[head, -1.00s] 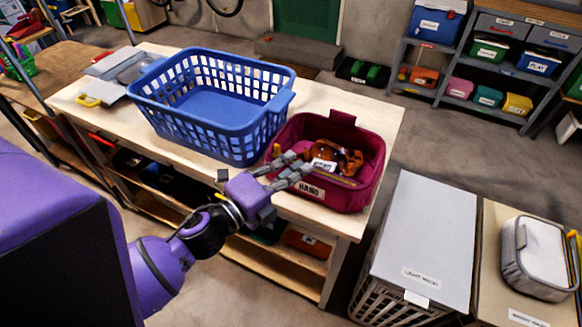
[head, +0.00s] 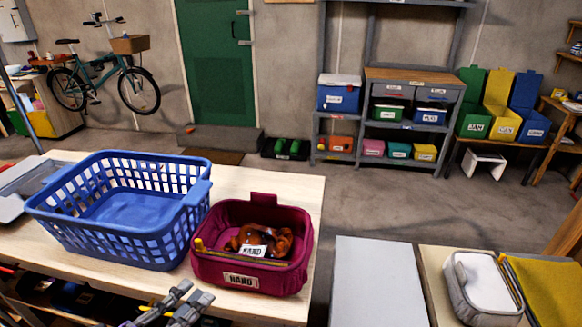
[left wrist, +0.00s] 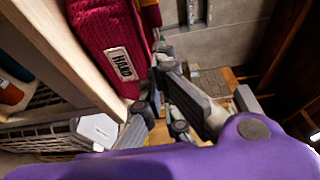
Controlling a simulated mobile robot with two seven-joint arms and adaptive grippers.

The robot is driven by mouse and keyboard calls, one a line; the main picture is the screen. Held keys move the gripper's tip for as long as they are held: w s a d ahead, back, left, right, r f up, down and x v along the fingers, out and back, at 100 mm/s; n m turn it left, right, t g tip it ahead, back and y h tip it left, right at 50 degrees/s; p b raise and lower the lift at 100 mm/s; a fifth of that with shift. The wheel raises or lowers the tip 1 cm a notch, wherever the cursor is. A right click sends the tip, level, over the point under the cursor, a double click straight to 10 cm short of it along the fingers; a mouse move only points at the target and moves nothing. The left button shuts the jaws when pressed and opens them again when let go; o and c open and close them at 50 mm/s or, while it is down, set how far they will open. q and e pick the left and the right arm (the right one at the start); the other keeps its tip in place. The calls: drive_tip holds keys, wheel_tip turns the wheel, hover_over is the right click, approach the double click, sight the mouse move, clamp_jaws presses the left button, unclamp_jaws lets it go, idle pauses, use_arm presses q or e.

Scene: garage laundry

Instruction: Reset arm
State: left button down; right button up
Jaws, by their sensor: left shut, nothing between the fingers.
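My left gripper (head: 178,303) shows at the bottom edge of the head view, grey fingers up, in front of the magenta fabric bin (head: 207,270) labelled HAND. The fingers are shut with nothing between them. In the left wrist view the left gripper (left wrist: 160,95) is beside the bin's labelled side (left wrist: 100,35); I cannot tell whether they touch. The bin stands on the wooden table (head: 262,185) and holds a brown item (head: 275,238). Most of my left arm is below the head view. My right gripper is not in view.
A blue laundry basket (head: 120,245) stands left of the bin on the table. A light-lidded hamper (head: 375,285) and a grey pouch (head: 482,285) are at the lower right. Shelves (head: 410,75) and a green door (head: 215,60) stand at the back.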

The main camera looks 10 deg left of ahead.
use_arm(q)
drive_tip(key=s+a+f+n+g+y+p, duration=0.1)
drive_tip(key=s+a+f+n+g+y, duration=0.15)
drive_tip(key=f+n, duration=0.4)
drive_tip(key=s+a+f+n+g+y, duration=0.1)
drive_tip(key=a+f+n+y, duration=0.2)
drive_tip(key=f+n, duration=0.35)
drive_tip(key=s+d+f+n+g+p, duration=0.3)
drive_tip(key=s+d+f+n+g, duration=0.2)
drive_tip(key=s+f, duration=0.9)
drive_tip(key=d+n, duration=0.3)
drive_tip(key=d, duration=0.2)
drive_tip(key=shift+p, duration=0.3)
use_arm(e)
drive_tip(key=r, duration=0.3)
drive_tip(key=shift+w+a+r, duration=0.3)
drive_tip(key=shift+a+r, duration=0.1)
use_arm(q)
drive_tip(key=shift+f, duration=0.1)
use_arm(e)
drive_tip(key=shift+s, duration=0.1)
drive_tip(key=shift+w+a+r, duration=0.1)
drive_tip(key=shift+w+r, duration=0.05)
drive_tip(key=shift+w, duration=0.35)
